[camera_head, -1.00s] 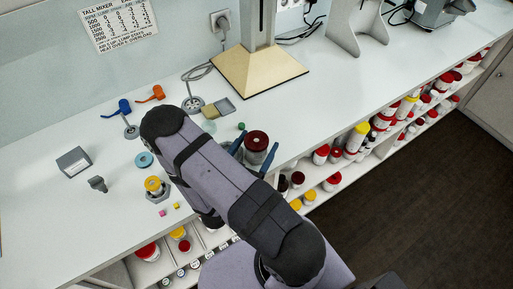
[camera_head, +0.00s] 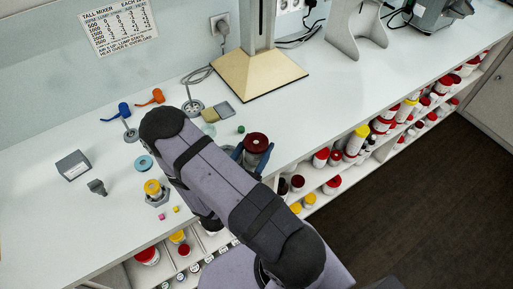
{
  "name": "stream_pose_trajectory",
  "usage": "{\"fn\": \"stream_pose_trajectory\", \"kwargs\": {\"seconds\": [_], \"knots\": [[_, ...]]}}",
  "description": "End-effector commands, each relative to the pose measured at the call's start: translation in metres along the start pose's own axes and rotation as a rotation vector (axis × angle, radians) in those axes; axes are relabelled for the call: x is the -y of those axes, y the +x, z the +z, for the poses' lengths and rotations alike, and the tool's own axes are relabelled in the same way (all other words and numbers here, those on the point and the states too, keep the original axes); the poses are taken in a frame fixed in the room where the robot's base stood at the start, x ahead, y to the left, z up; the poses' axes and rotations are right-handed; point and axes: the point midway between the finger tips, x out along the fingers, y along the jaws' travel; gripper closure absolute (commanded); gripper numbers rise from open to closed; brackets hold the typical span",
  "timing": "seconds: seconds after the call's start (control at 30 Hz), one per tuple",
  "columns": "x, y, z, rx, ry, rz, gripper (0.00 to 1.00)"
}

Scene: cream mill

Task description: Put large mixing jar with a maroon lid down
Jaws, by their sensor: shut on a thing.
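The large mixing jar with a maroon lid (camera_head: 257,141) is near the front edge of the white counter, right of my arm. My gripper (camera_head: 251,155) has its two blue fingers on either side of the jar's body, below the lid, and is shut on it. The jar looks upright. My arm and fingers hide part of its body, and I cannot tell whether its base touches the counter.
A small green cap (camera_head: 241,129) lies just behind the jar. A yellow-lidded jar (camera_head: 153,188) stands left of my arm. The tall mixer's base (camera_head: 258,75) is behind. Shelves of lidded jars (camera_head: 330,185) sit below the counter's front edge.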

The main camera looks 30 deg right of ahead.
Motion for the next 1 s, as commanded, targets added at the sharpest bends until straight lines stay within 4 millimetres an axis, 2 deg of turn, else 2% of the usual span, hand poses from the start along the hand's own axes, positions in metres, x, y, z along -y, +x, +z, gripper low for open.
{"fn": "stream_pose_trajectory", "kwargs": {"seconds": [0.27,0.7,1.0], "knots": [[0.000,0.000,-0.024,-0.002,0.004,0.000,0.76],[0.000,0.000,-0.075,-0.002,0.006,0.000,0.76],[0.000,0.000,-0.092,-0.001,0.002,0.000,0.76]]}}
